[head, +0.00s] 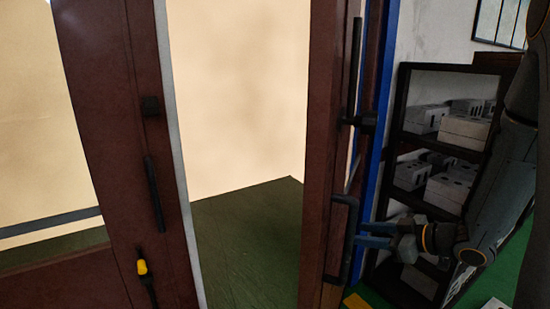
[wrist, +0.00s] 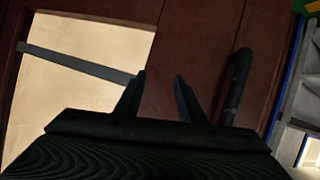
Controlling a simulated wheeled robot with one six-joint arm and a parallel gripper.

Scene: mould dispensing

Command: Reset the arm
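My gripper (head: 362,235) is at the lower right of the head view, pointing left towards the brown door (head: 325,150). In the wrist view, its two dark fingers (wrist: 160,88) stand apart, with only the brown door surface visible between them. A dark door handle (head: 344,240) shows just left of the fingertips in the head view. In the wrist view, an upright dark handle (wrist: 236,85) lies to the right of both fingers, outside the gap. Whether a finger touches it cannot be told. My arm runs up the right side of the head view.
A dark shelf (head: 402,120) with several pale blocks stands behind my arm. The doorway opens onto a green floor (head: 245,240) and pale wall. Another brown door panel (head: 110,120) with a dark handle (head: 153,193) and a yellow-topped part (head: 142,267) is at left.

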